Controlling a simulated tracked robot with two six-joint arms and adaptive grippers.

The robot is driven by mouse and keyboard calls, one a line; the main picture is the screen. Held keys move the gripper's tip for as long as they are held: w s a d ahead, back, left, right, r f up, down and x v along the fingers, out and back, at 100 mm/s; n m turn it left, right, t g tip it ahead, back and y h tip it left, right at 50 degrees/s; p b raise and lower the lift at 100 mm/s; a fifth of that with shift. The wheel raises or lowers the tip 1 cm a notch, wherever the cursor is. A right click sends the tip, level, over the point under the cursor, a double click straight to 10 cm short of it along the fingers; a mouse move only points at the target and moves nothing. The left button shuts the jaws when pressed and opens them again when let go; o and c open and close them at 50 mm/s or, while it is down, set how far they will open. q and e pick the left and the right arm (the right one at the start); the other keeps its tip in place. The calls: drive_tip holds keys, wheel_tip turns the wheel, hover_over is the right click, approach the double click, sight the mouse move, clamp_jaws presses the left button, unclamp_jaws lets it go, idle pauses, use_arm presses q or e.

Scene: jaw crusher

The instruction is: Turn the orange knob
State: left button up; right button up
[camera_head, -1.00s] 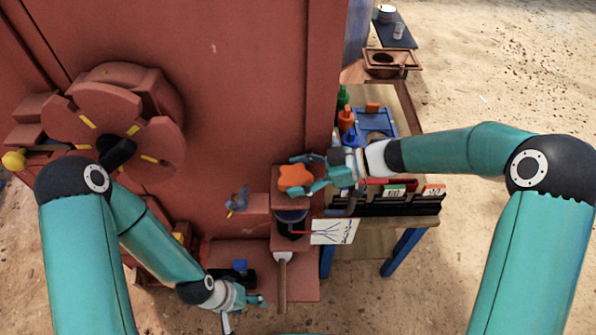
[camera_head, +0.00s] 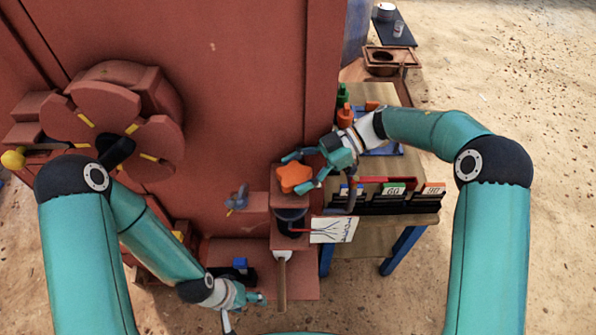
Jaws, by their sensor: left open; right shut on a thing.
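The orange knob (camera_head: 294,178) is a lobed knob on top of a reddish block on the front of the red machine. My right gripper (camera_head: 299,171) reaches it from the right, with one finger on its far side and one on its near side, shut on the knob. My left gripper (camera_head: 250,307) is low in the picture, near the machine's base and well away from the knob. It is open, and nothing shows between its fingers.
A white card (camera_head: 333,230) with drawn lines sits below the knob. A large red flower-shaped wheel (camera_head: 66,112) is at left. A wooden table (camera_head: 405,172) at right holds green and orange bottles and a black rack (camera_head: 385,203) with labelled cards.

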drive_tip(key=shift+w+r, duration=0.1)
drive_tip(key=o, duration=1.2)
drive_tip(key=shift+c, duration=0.2)
drive_tip(key=shift+m+t, duration=0.4)
drive_tip(key=shift+t, duration=0.1)
